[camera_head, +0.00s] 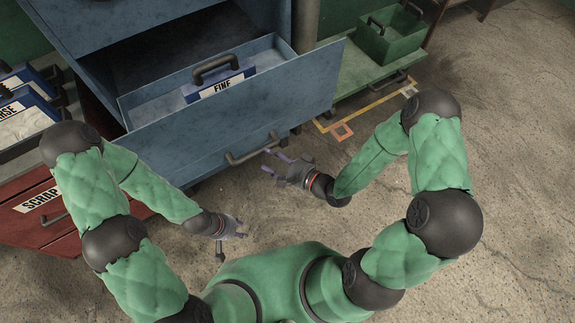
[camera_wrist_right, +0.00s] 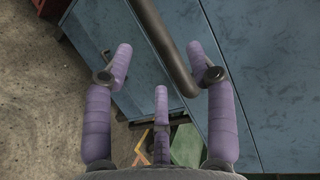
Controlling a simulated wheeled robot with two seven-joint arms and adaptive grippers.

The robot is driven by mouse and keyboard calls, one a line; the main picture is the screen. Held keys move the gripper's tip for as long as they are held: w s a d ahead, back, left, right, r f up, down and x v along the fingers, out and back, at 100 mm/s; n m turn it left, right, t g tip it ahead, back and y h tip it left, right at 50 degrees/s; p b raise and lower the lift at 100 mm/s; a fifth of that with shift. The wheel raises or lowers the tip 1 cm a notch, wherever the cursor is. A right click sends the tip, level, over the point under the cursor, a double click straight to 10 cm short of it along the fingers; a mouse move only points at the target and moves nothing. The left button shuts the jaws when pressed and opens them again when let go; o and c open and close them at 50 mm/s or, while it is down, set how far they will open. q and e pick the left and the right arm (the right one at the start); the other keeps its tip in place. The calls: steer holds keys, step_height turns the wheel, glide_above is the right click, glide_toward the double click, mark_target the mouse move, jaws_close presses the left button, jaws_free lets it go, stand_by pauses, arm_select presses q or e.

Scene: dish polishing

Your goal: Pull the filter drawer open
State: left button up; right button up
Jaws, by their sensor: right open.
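The blue filter drawer (camera_head: 235,115) stands pulled out of the blue cabinet, its interior showing. A filter labelled FINE (camera_head: 219,82) with a dark handle sits in it. The drawer's dark bar handle (camera_head: 252,149) is on its front face. My right gripper (camera_head: 272,163) is open just in front of the drawer front, close to the handle. In the right wrist view the handle (camera_wrist_right: 165,45) runs between the spread purple fingers, which are not closed on it. My left gripper (camera_head: 234,238) hangs low near my body, away from the drawer; its opening is unclear.
A red SCRAP drawer (camera_head: 45,205) and a tray of labelled filters (camera_head: 28,112) are at the left. A green bin (camera_head: 391,35) sits on a green shelf at the upper right. The concrete floor at the right is clear.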

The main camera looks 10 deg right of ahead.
steer(key=v, duration=0.6)
stand_by(0.6)
steer(key=s+f+n+g+h, duration=0.3)
steer(key=f+n+g+h, duration=0.3)
steer(key=f, duration=0.9)
steer(key=s+f+n+g, duration=0.2)
steer(key=s+f+g, duration=0.1)
steer(key=s+g, duration=0.2)
steer(key=shift+s+a+f+g, duration=0.25)
steer(key=shift+s+a, duration=0.25)
steer(key=shift+s, duration=0.55)
